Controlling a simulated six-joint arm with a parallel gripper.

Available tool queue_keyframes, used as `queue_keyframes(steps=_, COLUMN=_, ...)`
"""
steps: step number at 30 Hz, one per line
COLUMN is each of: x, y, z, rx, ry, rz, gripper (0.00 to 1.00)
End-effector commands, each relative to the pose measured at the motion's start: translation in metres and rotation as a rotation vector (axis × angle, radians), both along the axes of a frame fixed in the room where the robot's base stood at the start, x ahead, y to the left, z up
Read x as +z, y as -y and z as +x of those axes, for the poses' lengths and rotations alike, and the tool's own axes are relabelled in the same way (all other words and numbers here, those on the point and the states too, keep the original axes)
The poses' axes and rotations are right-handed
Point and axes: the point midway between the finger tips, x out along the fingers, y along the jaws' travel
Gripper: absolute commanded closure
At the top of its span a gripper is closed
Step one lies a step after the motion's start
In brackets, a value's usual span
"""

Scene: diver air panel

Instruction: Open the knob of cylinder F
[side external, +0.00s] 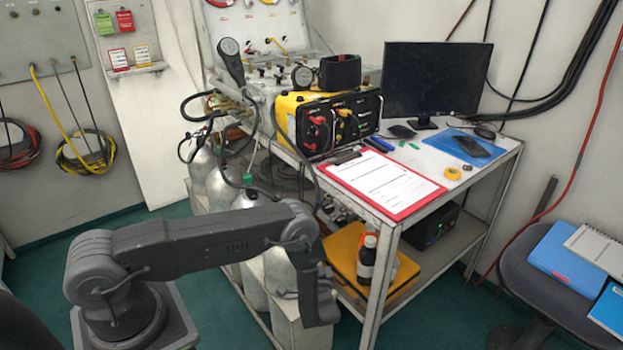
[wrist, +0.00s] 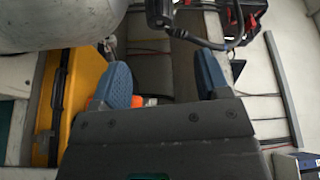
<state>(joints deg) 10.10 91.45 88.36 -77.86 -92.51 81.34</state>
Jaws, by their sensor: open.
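Several grey gas cylinders (side external: 224,185) stand at the left end of the trolley table, with black hoses at their tops. A small green knob or cap (side external: 247,179) shows near the middle ones. I cannot read any letter, so I cannot tell which is cylinder F. My arm crosses in front of them and hides parts of the nearer ones. My gripper (wrist: 162,84) has two blue fingertips spread apart in the wrist view, with nothing between them. A large grey rounded surface, probably a cylinder (wrist: 65,22), fills the top left of that view.
A yellow device (side external: 300,112), a red clipboard (side external: 385,183) and a monitor (side external: 432,80) stand on the table. A yellow case (side external: 350,255) and bottle (side external: 367,260) sit on the lower shelf. A black hose (wrist: 200,40) crosses the wrist view. Green floor is clear at left.

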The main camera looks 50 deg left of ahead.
Motion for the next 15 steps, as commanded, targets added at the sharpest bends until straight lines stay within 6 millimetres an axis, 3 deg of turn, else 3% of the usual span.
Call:
queue_keyframes(steps=2, x=-0.001, y=0.016, z=-0.006, rx=-0.006, ry=0.0, rz=0.0, gripper=0.31)
queue_keyframes(steps=15, x=0.085, y=0.015, z=-0.005, rx=0.0, ry=0.004, rz=-0.001, gripper=0.31)
